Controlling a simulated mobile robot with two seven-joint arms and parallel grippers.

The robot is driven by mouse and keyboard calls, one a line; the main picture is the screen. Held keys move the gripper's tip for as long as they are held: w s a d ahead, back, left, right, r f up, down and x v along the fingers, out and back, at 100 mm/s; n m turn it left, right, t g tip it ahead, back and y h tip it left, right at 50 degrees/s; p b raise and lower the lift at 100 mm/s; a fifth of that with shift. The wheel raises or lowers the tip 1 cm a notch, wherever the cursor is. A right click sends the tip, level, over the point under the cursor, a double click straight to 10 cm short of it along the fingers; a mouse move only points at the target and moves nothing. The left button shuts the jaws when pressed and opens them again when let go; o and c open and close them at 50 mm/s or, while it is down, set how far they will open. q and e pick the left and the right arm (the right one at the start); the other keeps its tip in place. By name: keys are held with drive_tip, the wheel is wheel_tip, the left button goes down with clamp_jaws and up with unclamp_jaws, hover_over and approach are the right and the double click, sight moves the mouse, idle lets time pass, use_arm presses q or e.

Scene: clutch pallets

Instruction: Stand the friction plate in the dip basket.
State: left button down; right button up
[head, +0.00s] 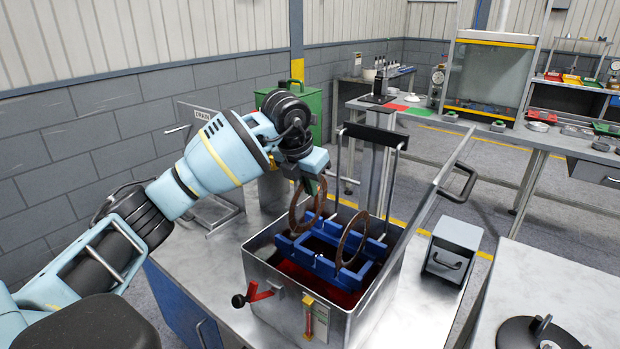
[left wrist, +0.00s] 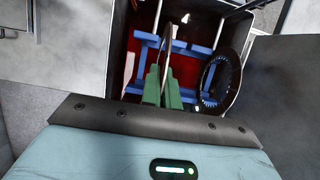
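The blue dip basket (head: 312,265) sits inside the open metal tank (head: 349,320), over dark red liquid. My left gripper (head: 314,187) is above the basket's left side, its green fingers closed on the rim of a brown ring-shaped friction plate (head: 293,215). This plate is upright, its lower edge at the basket's left part; I cannot tell whether it touches the basket. In the left wrist view, the plate (left wrist: 168,52) is edge-on between the green fingers (left wrist: 163,88). A second, similar ring (head: 342,245) stands in the basket's right part and also shows in the wrist view (left wrist: 207,84). My right gripper is not in view.
A small metal box (head: 453,250) stands to the right on the bench. A drain rack (head: 205,130) is behind my left arm.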

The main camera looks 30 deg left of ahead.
use_arm(q)
drive_tip(key=shift+f, duration=2.3)
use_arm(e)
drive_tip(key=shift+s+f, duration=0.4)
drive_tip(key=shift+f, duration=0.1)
use_arm(q)
drive_tip(key=c, duration=2.1)
unclamp_jaws()
drive_tip(key=o, duration=0.5)
